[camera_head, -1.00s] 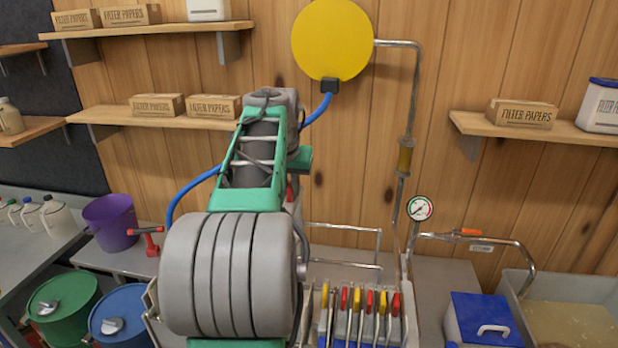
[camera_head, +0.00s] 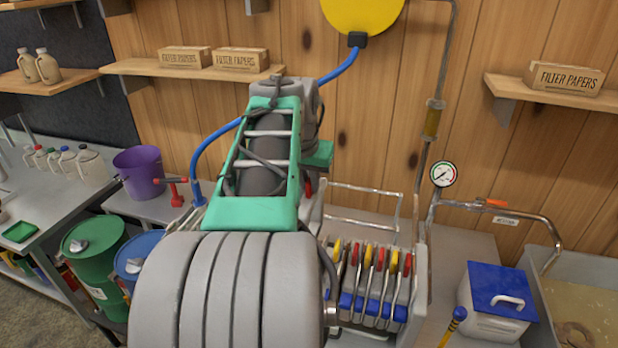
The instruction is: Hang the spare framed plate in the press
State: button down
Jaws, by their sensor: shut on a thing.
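The press (camera_head: 405,312) stands on the bench right of my arm. It holds a row of upright plates (camera_head: 372,285) with red and yellow tops and blue lower parts, packed side by side. My grey and green arm covers the press's left part. My gripper is hidden behind the arm, so its jaws do not show. I cannot make out the spare framed plate. A small red bit (camera_head: 308,187) shows just right of the arm's green link; I cannot tell what it belongs to.
A bent metal rail (camera_head: 365,188) and a pipe with a gauge (camera_head: 443,174) stand behind the press. A purple bucket (camera_head: 140,172) and drums (camera_head: 90,260) are at left.

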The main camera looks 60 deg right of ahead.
jog(key=shift+w+f, duration=0.1)
jog(key=shift+f, duration=0.25)
notch_tip(320, 180, down, 11)
jog(key=b, duration=0.9)
jog(key=shift+f, duration=0.15)
jog(key=shift+f+b, duration=3.1)
jog(key=shift+f, duration=0.5)
jog(key=c, duration=1.4)
grip_release()
jog(key=shift+o, duration=0.4)
jog(key=shift+a+f, duration=0.1)
jog(key=shift+f, duration=0.05)
